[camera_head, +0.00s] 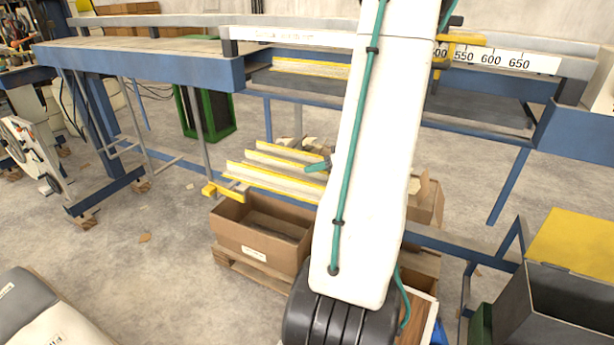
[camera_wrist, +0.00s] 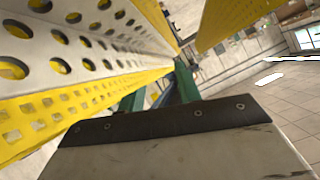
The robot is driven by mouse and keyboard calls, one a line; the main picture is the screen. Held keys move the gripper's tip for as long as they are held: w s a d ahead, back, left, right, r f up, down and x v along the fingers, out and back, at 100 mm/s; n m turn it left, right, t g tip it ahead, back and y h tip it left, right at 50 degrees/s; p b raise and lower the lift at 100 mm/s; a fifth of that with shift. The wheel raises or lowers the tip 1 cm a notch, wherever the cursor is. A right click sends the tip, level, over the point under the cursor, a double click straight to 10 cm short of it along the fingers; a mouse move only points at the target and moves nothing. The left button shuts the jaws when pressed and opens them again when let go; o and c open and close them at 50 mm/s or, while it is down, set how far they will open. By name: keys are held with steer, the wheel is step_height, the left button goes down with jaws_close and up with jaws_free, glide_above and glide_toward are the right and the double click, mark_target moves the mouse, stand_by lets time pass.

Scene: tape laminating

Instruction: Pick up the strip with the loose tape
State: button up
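Several long white strips with yellow tape along their edges (camera_head: 275,172) lie side by side above the cardboard boxes, their right ends behind my arm. I cannot tell which one has loose tape. In the wrist view, a perforated white strip with yellow edges (camera_wrist: 90,45) fills the upper left, very close. Another yellow strip (camera_wrist: 228,18) crosses the upper right. My gripper (camera_wrist: 160,92) has green fingers with a gap between them. The strip's yellow edge passes over the left finger; touching is unclear. In the head view, a teal finger (camera_head: 318,166) shows near the strips.
An open cardboard box (camera_head: 262,228) stands on a pallet below the strips. A blue-framed bench with a ruler (camera_head: 490,58) runs behind, bearing another yellow-edged strip (camera_head: 310,68). A grey bin with a yellow top (camera_head: 575,245) stands at right.

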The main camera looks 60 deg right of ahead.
steer(key=shift+w+a+f, duration=0.1)
steer(key=shift+w+f, duration=0.25)
steer(key=shift+w, duration=0.3)
jaws_close()
